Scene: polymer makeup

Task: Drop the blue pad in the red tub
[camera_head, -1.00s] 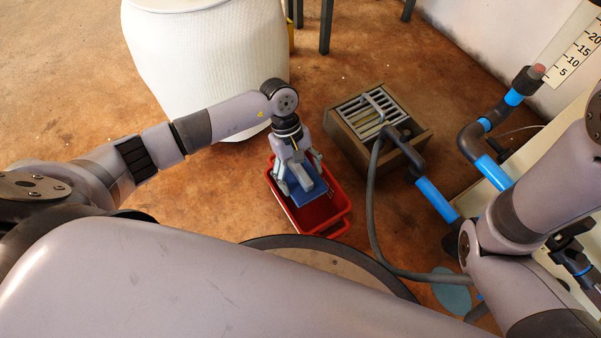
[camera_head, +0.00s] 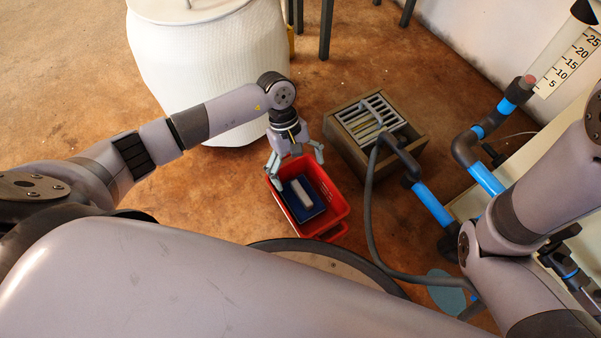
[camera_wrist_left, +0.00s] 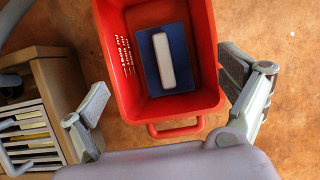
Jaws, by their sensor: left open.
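The red tub (camera_head: 339,207) stands on the brown floor, and its wall also shows in the left wrist view (camera_wrist_left: 117,58). The blue pad (camera_head: 321,188), with a pale grey block-shaped handle on it, lies inside the tub. In the left wrist view the pad (camera_wrist_left: 152,72) lies on the tub's bottom, apart from my fingers. My left gripper (camera_head: 297,168) is open and empty above the tub, its fingers (camera_wrist_left: 170,95) spread wide on either side of it. In the head view my right arm is at the right edge; its gripper is not visible.
A brown box with a slatted grate (camera_head: 372,118) stands right of the tub, with a grey hose (camera_head: 369,205) running down from it. A big white woven container (camera_head: 205,70) stands behind my left arm. Blue pipes (camera_head: 432,203) are at the right. Bare floor lies left of the tub.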

